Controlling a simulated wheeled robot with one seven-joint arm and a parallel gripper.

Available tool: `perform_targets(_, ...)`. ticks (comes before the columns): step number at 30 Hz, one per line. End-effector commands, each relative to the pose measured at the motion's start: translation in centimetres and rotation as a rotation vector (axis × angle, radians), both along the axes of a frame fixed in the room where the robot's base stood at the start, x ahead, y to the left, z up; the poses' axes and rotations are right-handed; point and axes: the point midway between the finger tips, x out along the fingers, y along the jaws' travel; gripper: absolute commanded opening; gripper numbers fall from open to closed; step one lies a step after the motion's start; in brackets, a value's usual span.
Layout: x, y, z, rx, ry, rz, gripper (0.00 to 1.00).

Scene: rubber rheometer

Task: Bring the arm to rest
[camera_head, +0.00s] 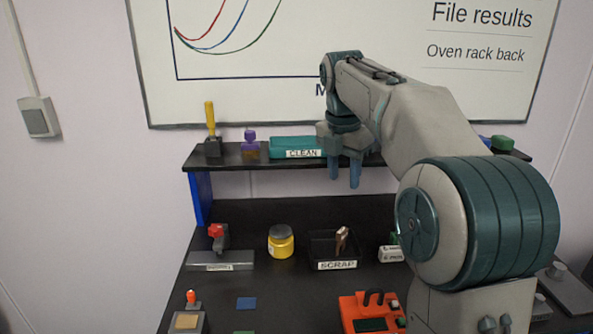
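My arm (412,120) reaches in from the right and bends down at its wrist. My gripper (343,185) points downward in front of the shelf. Its two blue fingers are apart, with nothing seen between them. It hangs above the black scrap tray (320,250), clear of the bench top. In this view it is just right of the teal box labelled CLEAN (297,147) and overlaps the shelf edge. The depth gap to the shelf is hard to tell.
The black shelf (225,164) holds a yellow-handled tool (210,118) and a purple-topped item (250,140). On the black bench (260,213) stand a yellow jar (281,242), a red-topped fixture (217,238) and an orange device (370,312). A whiteboard (240,100) hangs behind.

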Motion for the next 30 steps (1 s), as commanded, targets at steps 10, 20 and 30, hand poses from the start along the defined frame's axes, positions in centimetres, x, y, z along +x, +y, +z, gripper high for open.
perform_targets(10, -7.4, 0.0, -3.0, 0.079, -0.104, -0.651, 0.4)
perform_targets(20, -15.8, -0.7, -8.5, 0.225, -0.186, -1.372, 0.4)
perform_targets(30, -23.9, -1.2, -15.3, 0.394, -0.198, -2.047, 0.4)
